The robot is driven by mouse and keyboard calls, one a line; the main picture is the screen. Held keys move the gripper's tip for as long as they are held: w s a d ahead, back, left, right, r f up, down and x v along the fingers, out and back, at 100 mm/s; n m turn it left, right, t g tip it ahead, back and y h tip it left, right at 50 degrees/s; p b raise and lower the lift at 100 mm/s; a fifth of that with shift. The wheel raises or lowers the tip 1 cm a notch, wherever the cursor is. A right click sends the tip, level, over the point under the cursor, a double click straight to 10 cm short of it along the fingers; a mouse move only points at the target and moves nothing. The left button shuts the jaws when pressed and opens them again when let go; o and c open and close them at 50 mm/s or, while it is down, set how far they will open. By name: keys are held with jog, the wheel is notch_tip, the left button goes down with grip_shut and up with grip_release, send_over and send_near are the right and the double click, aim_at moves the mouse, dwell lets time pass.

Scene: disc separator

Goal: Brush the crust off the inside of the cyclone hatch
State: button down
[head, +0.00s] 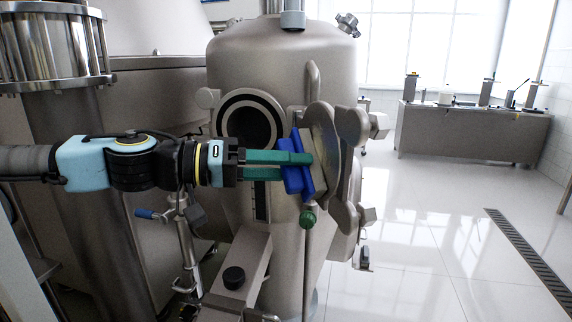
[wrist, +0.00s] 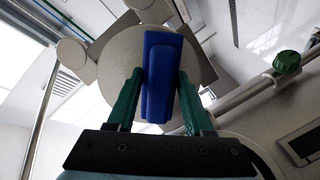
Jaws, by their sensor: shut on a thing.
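The cyclone hatch (head: 322,150) stands swung open to the right of the round opening (head: 248,128) in the steel vessel. My gripper (head: 298,166) has green fingers and is shut on a blue brush (head: 290,168). The brush is at the inner face of the hatch, with its pale bristle side turned to it; I cannot tell how firmly it touches. In the wrist view the blue brush (wrist: 160,78) sits between the two fingers, in front of the round hatch face (wrist: 122,62). The brush hides the middle of that face. No crust can be made out clearly.
A green knob (head: 307,219) sits below the hatch. A blue-handled valve (head: 150,214) is below my arm. A steel box with a black knob (head: 233,277) stands in front of the vessel. A bench (head: 475,134) is far right; the floor there is clear.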

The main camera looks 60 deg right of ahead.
aim_at(334, 156)
jog(key=shift+s+a, duration=0.9)
jog(key=shift+s, duration=0.2)
jog(key=shift+s+a, duration=0.9)
jog(key=shift+s, duration=0.2)
jog(key=shift+s+d+r+p, duration=0.1)
jog(key=shift+r+p, duration=0.65)
jog(key=shift+r, duration=0.25)
jog(key=shift+w+d+p, duration=0.3)
jog(key=shift+w+d, duration=2.15)
jog(key=shift+w, duration=0.2)
jog(key=shift+w+d, duration=0.95)
jog(key=shift+w, duration=0.25)
jog(key=shift+s+a+r, duration=0.3)
jog(key=shift+s+a, duration=0.75)
jog(key=shift+s, duration=0.3)
jog(key=shift+s+a+r, duration=0.3)
jog(key=shift+s+a, duration=0.7)
jog(key=shift+s, duration=0.4)
jog(key=shift+s+a+r, duration=0.3)
jog(key=shift+s+a, duration=0.75)
jog(key=shift+s, duration=0.3)
jog(key=p+v, duration=0.2)
jog(key=v, duration=0.4)
jog(key=shift+s+a+f, duration=0.2)
jog(key=shift+f, duration=0.15)
